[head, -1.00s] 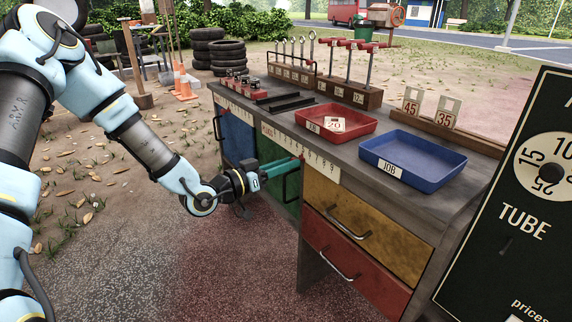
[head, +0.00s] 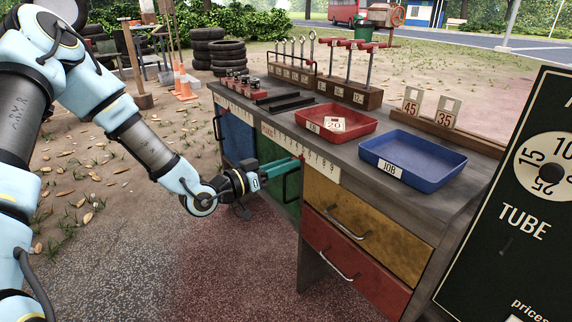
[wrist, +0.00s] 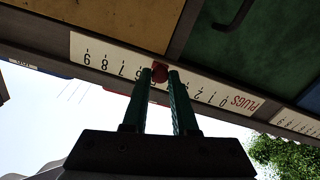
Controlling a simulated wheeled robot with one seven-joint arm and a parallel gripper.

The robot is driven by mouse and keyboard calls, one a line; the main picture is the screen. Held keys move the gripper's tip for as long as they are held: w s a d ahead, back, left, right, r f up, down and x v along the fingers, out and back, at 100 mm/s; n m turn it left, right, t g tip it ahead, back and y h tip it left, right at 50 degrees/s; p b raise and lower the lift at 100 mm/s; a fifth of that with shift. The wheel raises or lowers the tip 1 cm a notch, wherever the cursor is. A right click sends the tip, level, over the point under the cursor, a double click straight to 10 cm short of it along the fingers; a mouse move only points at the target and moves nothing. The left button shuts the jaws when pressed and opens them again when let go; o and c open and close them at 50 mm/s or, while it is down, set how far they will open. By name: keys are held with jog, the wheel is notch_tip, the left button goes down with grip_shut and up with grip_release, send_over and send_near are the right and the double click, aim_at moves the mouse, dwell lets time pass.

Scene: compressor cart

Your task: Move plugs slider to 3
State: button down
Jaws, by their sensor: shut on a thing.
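The PLUGS scale (head: 322,168) is a white numbered strip on the front edge of the bench, above the green door. It appears upside down in the wrist view (wrist: 105,60), with 0 at the right and 9 at the left. The slider's red knob (wrist: 160,73) sits between the fingertips of my gripper (wrist: 162,78). My gripper (head: 297,163) is shut on this knob, reaching in from the left in the head view. The fingers and knob cover the middle numbers, around 3 to 5, so the exact reading cannot be told.
Another numbered strip (head: 232,108) lies farther left along the bench edge. A red tray (head: 345,133) and a blue tray (head: 440,180) stand on top. Handles stick out from the yellow drawer (head: 375,225) and red drawer (head: 370,275). The ground before the bench is clear.

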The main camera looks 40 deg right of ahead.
aim_at(291, 150)
jog(key=shift+w, duration=0.15)
jog(key=w, duration=0.5)
jog(key=shift+d, duration=0.15)
jog(key=c, duration=0.7)
grip_release()
jog(key=a+p, duration=0.1)
jog(key=a, duration=0.9)
jog(key=shift+w+a, duration=0.25)
jog(key=shift+a, duration=0.15)
